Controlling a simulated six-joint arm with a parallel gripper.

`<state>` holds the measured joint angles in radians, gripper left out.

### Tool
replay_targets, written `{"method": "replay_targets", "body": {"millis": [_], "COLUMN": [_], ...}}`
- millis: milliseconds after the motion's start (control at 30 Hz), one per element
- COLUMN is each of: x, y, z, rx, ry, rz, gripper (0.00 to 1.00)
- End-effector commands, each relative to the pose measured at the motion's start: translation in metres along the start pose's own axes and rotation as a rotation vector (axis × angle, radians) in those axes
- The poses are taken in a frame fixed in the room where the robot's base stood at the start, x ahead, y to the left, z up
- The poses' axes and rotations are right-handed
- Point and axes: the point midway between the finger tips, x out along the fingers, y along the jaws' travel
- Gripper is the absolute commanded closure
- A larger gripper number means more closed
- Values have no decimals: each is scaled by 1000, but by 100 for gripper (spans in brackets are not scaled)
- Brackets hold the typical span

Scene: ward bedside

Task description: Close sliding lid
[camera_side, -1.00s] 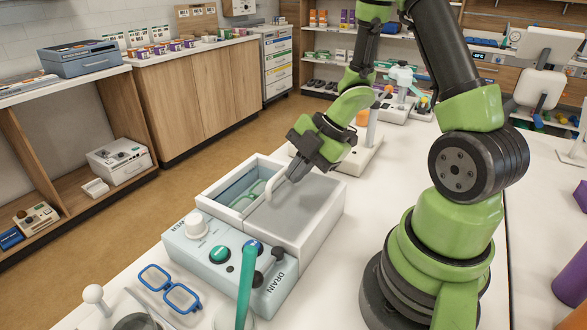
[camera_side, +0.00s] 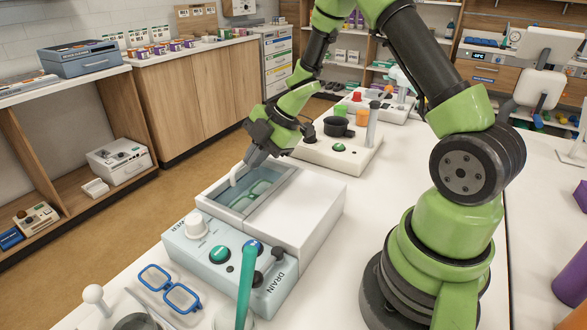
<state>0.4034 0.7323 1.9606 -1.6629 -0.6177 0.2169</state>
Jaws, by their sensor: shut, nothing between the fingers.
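The white box (camera_side: 308,215) stands on the table with an inset section on its left side. A white curved handle (camera_side: 237,173) rises near the far-left edge of this section. A bluish, see-through-looking area (camera_side: 250,190) lies right of the handle, with green items showing in it. I cannot tell whether a clear lid covers this area or it is open. The right part of the box top is plain white. My gripper (camera_side: 247,163) is shut and empty, tilted down at the far-left side of the box, close beside the handle. Whether it touches the handle is unclear.
A pale control panel with knobs (camera_side: 215,252) adjoins the box's near side. Blue glasses (camera_side: 168,288) and a green upright handle (camera_side: 246,285) are in front. A white device with a dark pot (camera_side: 337,127) stands behind. Bare white table lies right of the box.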

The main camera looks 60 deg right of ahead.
Motion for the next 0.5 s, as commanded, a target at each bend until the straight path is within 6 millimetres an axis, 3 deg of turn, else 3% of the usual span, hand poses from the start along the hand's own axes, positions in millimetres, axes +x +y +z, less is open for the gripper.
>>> {"method": "replay_targets", "body": {"millis": [200, 500], "x": [11, 13], "y": [22, 25], "z": [0, -1], "rx": [0, 4], "ry": [0, -3], "rz": [-1, 3], "gripper": [100, 100]}}
